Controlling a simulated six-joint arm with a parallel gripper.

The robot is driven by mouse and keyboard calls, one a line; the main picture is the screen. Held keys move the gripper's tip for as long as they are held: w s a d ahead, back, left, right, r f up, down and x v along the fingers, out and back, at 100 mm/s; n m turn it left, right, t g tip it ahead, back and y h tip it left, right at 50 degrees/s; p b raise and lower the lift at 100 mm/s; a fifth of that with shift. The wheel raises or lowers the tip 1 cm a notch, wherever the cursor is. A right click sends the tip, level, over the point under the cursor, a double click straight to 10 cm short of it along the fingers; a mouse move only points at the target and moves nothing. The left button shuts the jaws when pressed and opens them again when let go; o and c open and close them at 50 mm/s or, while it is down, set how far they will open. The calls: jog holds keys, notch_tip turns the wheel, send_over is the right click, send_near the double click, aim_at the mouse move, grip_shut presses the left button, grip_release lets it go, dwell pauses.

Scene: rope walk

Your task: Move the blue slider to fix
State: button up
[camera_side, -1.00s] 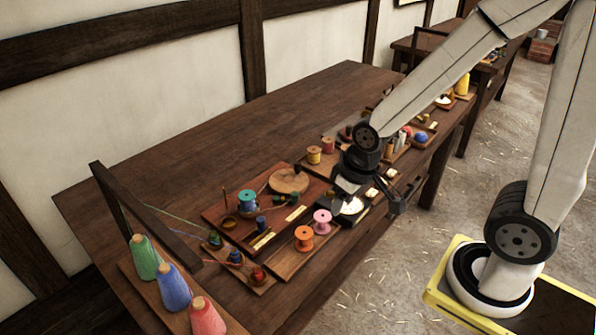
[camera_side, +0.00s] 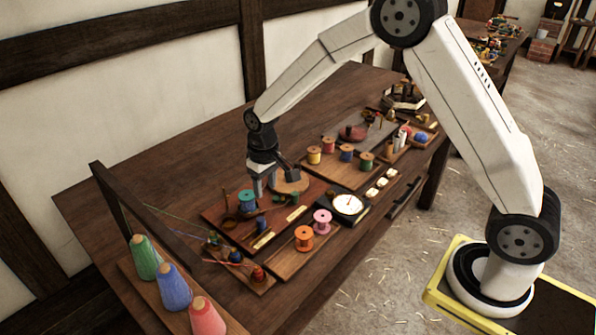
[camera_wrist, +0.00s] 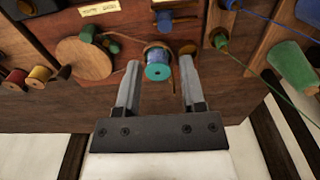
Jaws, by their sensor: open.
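A small blue slider (camera_side: 261,223) stands upright on the reddish-brown board (camera_side: 222,214), close to a brass plate (camera_side: 263,240) whose lettering I cannot read. It also shows in the wrist view as a blue peg (camera_wrist: 164,18). A teal spool (camera_side: 247,201) stands behind it on the same board. My gripper (camera_side: 274,188) is open and empty above the back of the board. In the wrist view the teal spool (camera_wrist: 158,68) shows between the fingertips (camera_wrist: 160,62), apart from both, and the blue slider lies beyond it.
A round wooden disc (camera_side: 290,181) and a green peg (camera_side: 294,198) share the board. Another blue bobbin (camera_side: 235,257) sits on the thread board at left. Orange (camera_side: 304,238) and pink (camera_side: 322,221) spools and a dial (camera_side: 348,204) stand in front.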

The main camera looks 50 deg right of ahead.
aim_at(259, 220)
jog(key=shift+w+a+f, duration=0.15)
jog(key=shift+w+f, duration=0.2)
jog(key=shift+w, duration=0.2)
jog(key=shift+w+a+f, duration=0.15)
jog(key=shift+w+f, duration=0.15)
jog(key=shift+w, duration=0.2)
jog(key=shift+f, duration=0.15)
jog(key=shift+f, duration=5.35)
jog(key=shift+a, duration=0.25)
jog(key=shift+a, duration=1.85)
jog(key=shift+d, duration=0.2)
